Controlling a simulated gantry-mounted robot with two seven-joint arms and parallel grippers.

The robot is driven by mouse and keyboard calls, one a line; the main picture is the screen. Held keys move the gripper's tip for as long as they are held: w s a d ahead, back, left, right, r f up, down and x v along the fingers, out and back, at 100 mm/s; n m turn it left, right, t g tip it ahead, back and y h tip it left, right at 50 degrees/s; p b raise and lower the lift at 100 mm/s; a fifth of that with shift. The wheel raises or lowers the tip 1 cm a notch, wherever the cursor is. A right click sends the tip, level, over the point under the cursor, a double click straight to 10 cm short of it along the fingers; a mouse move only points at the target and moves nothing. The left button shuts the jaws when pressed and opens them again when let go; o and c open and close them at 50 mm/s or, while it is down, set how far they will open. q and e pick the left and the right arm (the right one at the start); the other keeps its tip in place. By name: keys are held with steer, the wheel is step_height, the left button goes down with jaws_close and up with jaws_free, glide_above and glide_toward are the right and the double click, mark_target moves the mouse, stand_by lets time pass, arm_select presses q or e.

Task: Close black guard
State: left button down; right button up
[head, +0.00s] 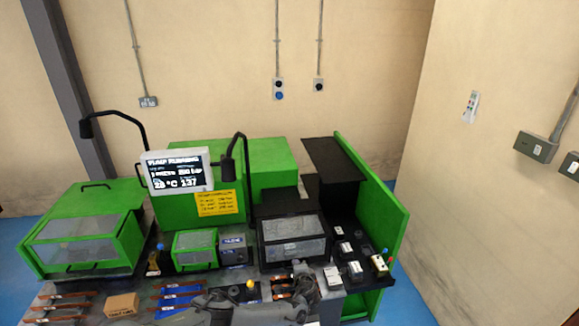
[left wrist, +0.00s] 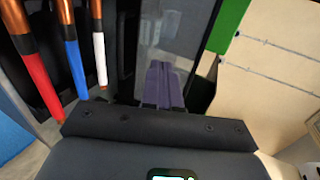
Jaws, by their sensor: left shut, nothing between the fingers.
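The black guard (head: 292,228) is a black-framed cover with a clear window, at the centre right of the bench in the head view. Its window faces front and it looks lowered; whether it is fully closed I cannot tell. My left gripper (head: 300,268) is at the guard's lower front edge, its arm along the bottom of the picture. In the left wrist view its fingers (left wrist: 163,82) are together and empty, in front of a clear panel with a dark frame (left wrist: 180,35). Contact with the guard cannot be told. My right gripper is not in view.
Green guards stand at left (head: 82,240) and centre (head: 195,248). A display (head: 180,170) and lamps rise behind. Small devices (head: 350,268) and a green side panel (head: 375,200) are at right. Red, blue and white copper-tipped bars (left wrist: 75,55) lie beside my left gripper.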

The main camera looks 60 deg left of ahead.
arm_select(q)
steer(key=f+b, duration=0.2)
steer(key=f, duration=0.1)
steer(key=f+b, duration=0.1)
steer(key=f, duration=0.1)
steer(key=shift+w+a+f, duration=0.1)
steer(key=shift+a, duration=0.2)
steer(key=shift+w+a+f+b, duration=0.1)
steer(key=shift+a+f+b, duration=0.15)
steer(key=shift+f+b, duration=0.25)
steer(key=shift+w+a+f+b, duration=0.1)
steer(key=shift+a+f+b, duration=0.1)
steer(key=shift+f+b, duration=0.3)
steer(key=shift+r, duration=0.2)
